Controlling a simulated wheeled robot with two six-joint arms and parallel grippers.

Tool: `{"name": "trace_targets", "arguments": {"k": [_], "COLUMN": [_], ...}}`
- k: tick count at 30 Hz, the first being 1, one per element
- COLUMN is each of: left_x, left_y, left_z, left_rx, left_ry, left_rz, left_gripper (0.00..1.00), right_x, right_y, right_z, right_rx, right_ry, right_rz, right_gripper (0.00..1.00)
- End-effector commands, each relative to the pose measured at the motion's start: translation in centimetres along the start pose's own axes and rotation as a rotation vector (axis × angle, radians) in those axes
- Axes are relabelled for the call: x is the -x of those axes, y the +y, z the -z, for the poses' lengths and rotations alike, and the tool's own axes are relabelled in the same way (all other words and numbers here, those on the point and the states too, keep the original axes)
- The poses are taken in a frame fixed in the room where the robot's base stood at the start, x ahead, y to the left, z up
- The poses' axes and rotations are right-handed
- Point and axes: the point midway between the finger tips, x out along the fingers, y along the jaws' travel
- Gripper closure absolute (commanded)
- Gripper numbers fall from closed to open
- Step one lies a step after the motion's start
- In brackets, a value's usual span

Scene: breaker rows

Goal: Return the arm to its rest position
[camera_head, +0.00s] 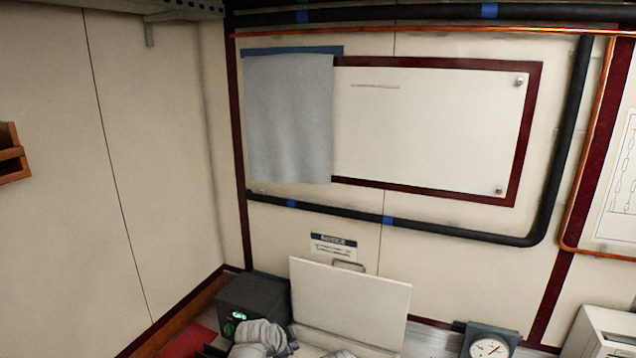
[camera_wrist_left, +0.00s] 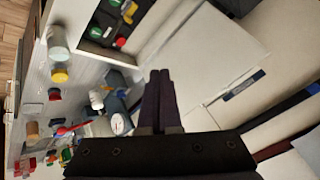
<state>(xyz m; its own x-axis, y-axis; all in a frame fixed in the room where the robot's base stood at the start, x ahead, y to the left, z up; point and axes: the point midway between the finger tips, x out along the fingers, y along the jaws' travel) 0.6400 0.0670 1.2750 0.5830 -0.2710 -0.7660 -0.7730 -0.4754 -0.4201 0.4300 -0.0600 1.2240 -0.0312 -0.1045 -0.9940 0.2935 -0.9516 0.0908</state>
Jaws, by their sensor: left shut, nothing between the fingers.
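My left gripper (camera_wrist_left: 159,73) shows in the left wrist view, its two dark fingers closed together with nothing between them. The fingers stand in front of a bench scene with a white lid and a dial gauge behind them, and I see no contact with either. I cannot make out the left gripper in the head view. My right gripper is in neither view.
A raised white lid (camera_head: 350,300) stands beside a dark box (camera_head: 250,303) with a green light. Grey crumpled cloth (camera_head: 262,338) lies in front. A dial gauge (camera_head: 489,347) stands to the right.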

Motion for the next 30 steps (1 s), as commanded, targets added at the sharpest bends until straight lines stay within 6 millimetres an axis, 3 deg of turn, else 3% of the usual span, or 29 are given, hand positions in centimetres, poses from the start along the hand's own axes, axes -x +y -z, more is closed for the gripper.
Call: {"name": "trace_targets", "arguments": {"k": [1, 6, 12, 18, 19, 26, 30], "left_x": [0.7, 2.7, 5.4, 8.0, 6.5, 2.7, -0.3], "left_y": [1.1, 4.4, 7.0, 9.1, 10.0, 13.8, 16.9], "left_z": [-2.0, -7.5, -12.0, -15.2, -15.4, -15.8, -16.4], "left_rx": [0.118, 0.51, 0.847, 1.113, 1.092, 1.016, 0.961], "left_ry": [-0.059, -0.278, -0.498, -0.684, -0.679, -0.696, -0.713], "left_rz": [-0.039, -0.118, -0.113, -0.057, -0.065, -0.089, -0.105], "left_gripper": [1.0, 1.0, 1.0, 1.0, 1.0, 1.0, 1.0], "right_x": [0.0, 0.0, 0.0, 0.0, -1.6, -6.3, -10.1], "right_y": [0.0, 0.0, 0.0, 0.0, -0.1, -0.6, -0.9], "right_z": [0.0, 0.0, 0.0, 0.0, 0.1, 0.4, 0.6], "right_rx": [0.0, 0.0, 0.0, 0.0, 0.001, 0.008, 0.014], "right_ry": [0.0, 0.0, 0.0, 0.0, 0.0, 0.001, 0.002], "right_rz": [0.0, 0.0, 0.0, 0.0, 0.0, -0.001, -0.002], "right_gripper": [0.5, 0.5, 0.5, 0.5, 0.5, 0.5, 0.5]}}
